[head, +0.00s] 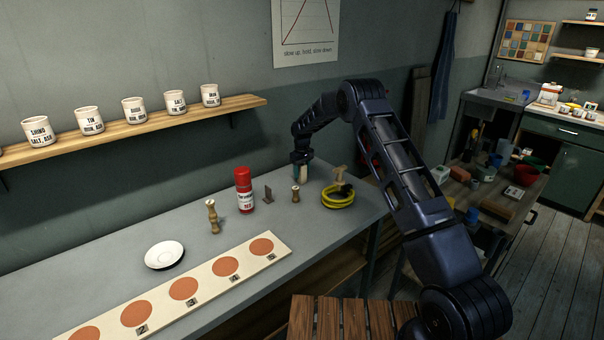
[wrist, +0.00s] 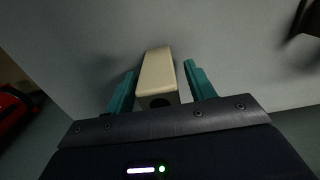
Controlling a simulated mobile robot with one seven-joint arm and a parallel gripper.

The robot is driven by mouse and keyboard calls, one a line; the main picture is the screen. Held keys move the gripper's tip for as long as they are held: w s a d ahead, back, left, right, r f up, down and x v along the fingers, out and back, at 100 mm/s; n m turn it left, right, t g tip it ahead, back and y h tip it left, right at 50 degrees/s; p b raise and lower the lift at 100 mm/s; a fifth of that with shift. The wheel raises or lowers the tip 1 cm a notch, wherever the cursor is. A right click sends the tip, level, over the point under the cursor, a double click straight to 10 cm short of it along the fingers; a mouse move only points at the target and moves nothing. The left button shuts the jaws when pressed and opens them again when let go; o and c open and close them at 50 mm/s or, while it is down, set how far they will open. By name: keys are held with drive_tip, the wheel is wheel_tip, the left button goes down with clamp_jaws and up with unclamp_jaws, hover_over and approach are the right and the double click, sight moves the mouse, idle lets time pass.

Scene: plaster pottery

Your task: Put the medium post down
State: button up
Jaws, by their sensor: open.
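The pale cream, squared post (wrist: 157,72), which I take to be the medium post, stands between my gripper's two teal fingers in the wrist view. Its near end shows a dark round hole. My gripper (head: 301,174) is low at the back of the grey counter in the head view. In the wrist view my gripper (wrist: 161,88) is open, with a gap between the post and each finger. In the head view the post is mostly hidden by the fingers, and its contact with the counter is hard to see.
On the counter (head: 330,226) stand a small wooden knob (head: 295,194), a dark wedge (head: 268,194), a red bottle (head: 244,190) and a turned wooden piece (head: 213,217). A yellow coil (head: 338,196) lies right of my gripper. A white saucer (head: 164,254) and numbered board (head: 205,284) lie nearer.

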wheel_tip(320, 180, up, 12)
drive_tip(key=shift+f, duration=0.25)
drive_tip(key=shift+d+r, duration=0.1)
drive_tip(key=shift+r, duration=0.1)
drive_tip(key=s+d+r+m+t, duration=0.1)
drive_tip(key=s+d+r+m, duration=0.1)
drive_tip(key=s+d+r, duration=0.75)
drive_tip(key=s+d+r+m+t, duration=0.1)
drive_tip(key=s+d+r, duration=0.5)
drive_tip(key=d+r, duration=0.55)
drive_tip(key=s+d+r+m, duration=0.1)
drive_tip(key=s+d+r, duration=0.15)
drive_tip(key=s, duration=0.35)
drive_tip(key=s+d+r+m+t, duration=0.1)
drive_tip(key=s+d+r, duration=0.1)
drive_tip(key=s+d, duration=0.25)
drive_tip(key=s+d+r+m, duration=0.1)
drive_tip(key=s+d+r, duration=0.15)
drive_tip(key=s, duration=0.35)
drive_tip(key=s+d+f+m, duration=0.1)
drive_tip(key=s+d+f, duration=0.1)
drive_tip(key=s, duration=0.6)
drive_tip(key=s+d+f+m+t, duration=0.1)
drive_tip(key=s+d+f, duration=0.1)
drive_tip(key=s, duration=0.6)
drive_tip(key=s+d+f+m, duration=0.1)
drive_tip(key=s+d, duration=0.3)
drive_tip(key=s, duration=0.5)
drive_tip(key=shift+f+t, duration=0.3)
drive_tip(key=shift+f, duration=0.4)
